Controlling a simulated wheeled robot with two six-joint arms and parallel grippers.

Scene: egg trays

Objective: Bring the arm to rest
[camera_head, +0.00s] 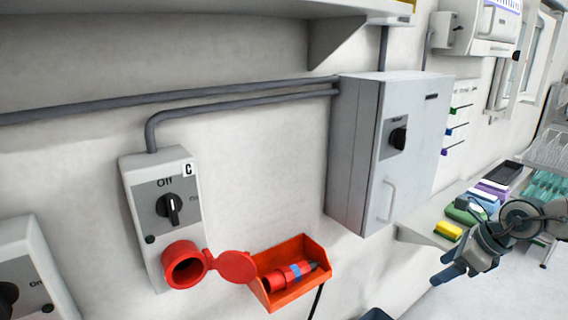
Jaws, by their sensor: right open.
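My right gripper (452,270) is at the lower right, on the end of my arm that comes in from the right edge. It is open, with nothing visible between its blue-grey fingers, and points to the lower left. It appears clear of the wall and of the orange bin.
A grey switch box (139,185) marked C, its knob at Off, has a red socket (184,267) with its lid open. An orange bin (286,303) holds a red plug (287,276). A grey cabinet (345,150) is on the wall. Coloured items lie on a shelf behind my gripper.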

